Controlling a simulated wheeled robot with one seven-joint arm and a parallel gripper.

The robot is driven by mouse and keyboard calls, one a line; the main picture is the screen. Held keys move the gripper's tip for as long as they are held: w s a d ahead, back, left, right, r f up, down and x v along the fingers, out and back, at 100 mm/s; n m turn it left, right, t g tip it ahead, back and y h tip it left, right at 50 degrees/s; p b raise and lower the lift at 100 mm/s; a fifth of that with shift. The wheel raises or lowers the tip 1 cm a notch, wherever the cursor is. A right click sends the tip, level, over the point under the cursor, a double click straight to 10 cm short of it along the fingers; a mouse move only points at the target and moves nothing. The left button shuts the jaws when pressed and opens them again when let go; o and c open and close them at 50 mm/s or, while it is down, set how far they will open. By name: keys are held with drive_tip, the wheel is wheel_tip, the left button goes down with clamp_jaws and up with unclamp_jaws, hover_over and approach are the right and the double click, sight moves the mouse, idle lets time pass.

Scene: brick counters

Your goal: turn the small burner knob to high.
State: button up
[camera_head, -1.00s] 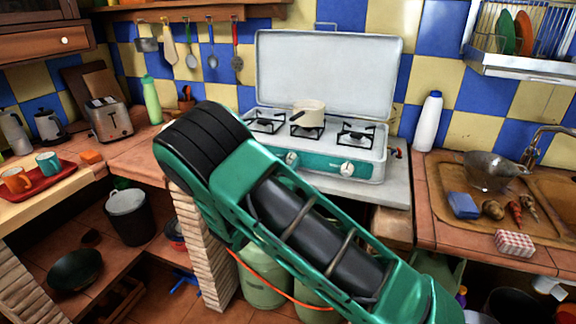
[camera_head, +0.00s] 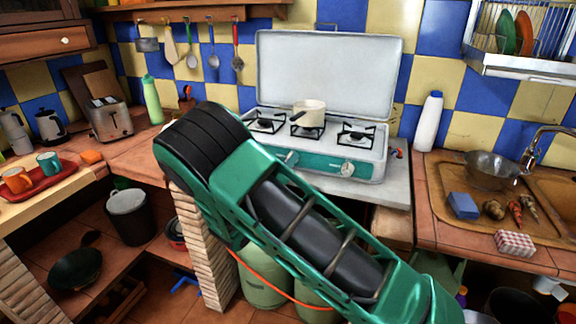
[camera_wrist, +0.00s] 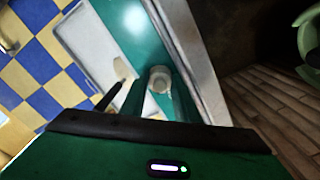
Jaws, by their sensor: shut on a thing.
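The camping stove (camera_head: 372,178) stands on the counter with its lid up and a teal front panel. A round pale knob (camera_head: 347,168) shows at the right of that panel. The left part of the panel is partly covered by my green arm, which also hides my gripper in the head view. In the wrist view a pale round knob (camera_wrist: 159,78) stands out from the teal panel (camera_wrist: 128,40). My gripper (camera_wrist: 158,88) is shut on this knob, with its fingers at either side. I cannot read the knob's setting.
A cream pot (camera_head: 309,113) sits on a burner. A white bottle (camera_head: 428,122) stands right of the stove, with a sink tray (camera_head: 450,200) beyond it. A toaster (camera_head: 108,118) and green bottle (camera_head: 152,100) are on the left. Gas cylinders (camera_head: 262,280) stand below.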

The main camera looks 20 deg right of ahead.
drive_tip(key=n, duration=0.4)
drive_tip(key=shift+w+a+n, duration=0.1)
drive_tip(key=shift+a+n, duration=0.2)
drive_tip(key=shift+f+n, duration=0.1)
drive_tip(key=shift+n, duration=1.3)
drive_tip(key=shift+a, duration=0.1)
drive_tip(key=o, duration=1)
drive_tip(key=shift+o, duration=0.2)
drive_tip(key=shift+d, duration=0.2)
drive_tip(key=shift+d, duration=0.1)
drive_tip(key=v, duration=1.1)
drive_tip(key=shift+w, duration=0.1)
